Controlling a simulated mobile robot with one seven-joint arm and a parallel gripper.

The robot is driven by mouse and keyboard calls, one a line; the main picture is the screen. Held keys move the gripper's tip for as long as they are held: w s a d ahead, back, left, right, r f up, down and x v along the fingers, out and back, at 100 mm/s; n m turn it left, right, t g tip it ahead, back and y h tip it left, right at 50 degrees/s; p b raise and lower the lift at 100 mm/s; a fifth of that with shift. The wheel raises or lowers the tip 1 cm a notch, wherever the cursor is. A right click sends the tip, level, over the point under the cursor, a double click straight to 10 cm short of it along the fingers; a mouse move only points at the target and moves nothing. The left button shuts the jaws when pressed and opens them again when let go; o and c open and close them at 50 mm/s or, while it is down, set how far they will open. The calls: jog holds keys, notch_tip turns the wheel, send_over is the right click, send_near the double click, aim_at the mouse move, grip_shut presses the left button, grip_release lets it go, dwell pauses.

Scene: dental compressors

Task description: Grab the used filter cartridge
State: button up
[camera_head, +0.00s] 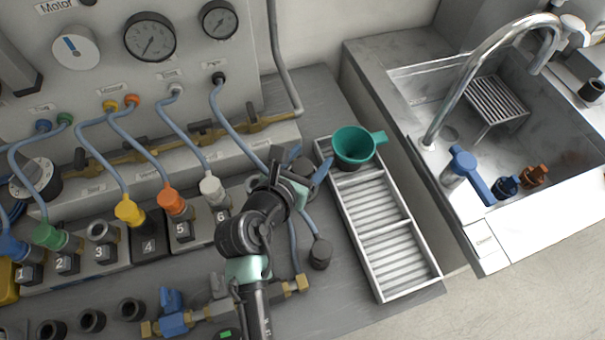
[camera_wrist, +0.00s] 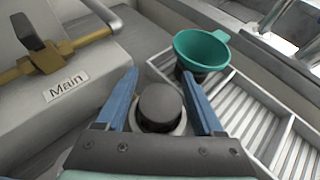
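A dark, round-topped cylinder (camera_wrist: 160,103) with a pale ring around its lower part stands between my fingers in the wrist view; it looks like the used filter cartridge, though no label shows on it. My gripper (camera_wrist: 160,100) has its two blue fingers spread, one on each side of the cylinder, with small gaps seeming to show. In the head view my gripper (camera_head: 308,164) is above the right end of the numbered block, left of the teal funnel (camera_head: 355,144). My wrist hides part of the cylinder there.
The teal funnel stands at the far end of a white slatted tray (camera_head: 408,262), close to my right finger. Hoses and brass valves (camera_head: 205,130) lie to the left. A sink (camera_head: 400,90) is at the right. The tray's nearer compartments are empty.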

grip_shut()
jog(key=shift+r, duration=0.1)
